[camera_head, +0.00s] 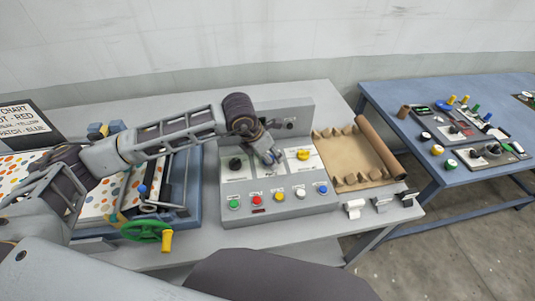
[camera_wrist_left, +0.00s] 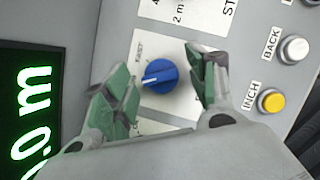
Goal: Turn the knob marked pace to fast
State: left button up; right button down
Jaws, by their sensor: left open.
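The blue knob (camera_wrist_left: 160,77) sits on a white label plate on the control panel (camera_head: 300,208). In the left wrist view its white pointer mark faces left in the picture. A small word beside it looks like FAST, but I cannot read it surely; no PACE label is readable. My left gripper (camera_wrist_left: 163,68) is open, with one green-padded finger on each side of the knob. I cannot tell whether either finger touches it. In the head view my left gripper (camera_head: 272,158) is over the panel's middle and mostly hides this knob. My right gripper is out of view.
A black knob (camera_head: 235,163) and a yellow knob (camera_head: 303,154) flank the gripper. Several coloured push buttons line the panel's front, including BACK (camera_wrist_left: 295,48) and INCH (camera_wrist_left: 271,101). A lit green display (camera_wrist_left: 30,110) is beside the knob. The press (camera_head: 180,220) stands left, brown sheet (camera_head: 350,158) right.

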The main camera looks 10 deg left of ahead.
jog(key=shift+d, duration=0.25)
pick_arm(q)
jog(key=shift+c, duration=1)
jog(key=c, duration=0.8)
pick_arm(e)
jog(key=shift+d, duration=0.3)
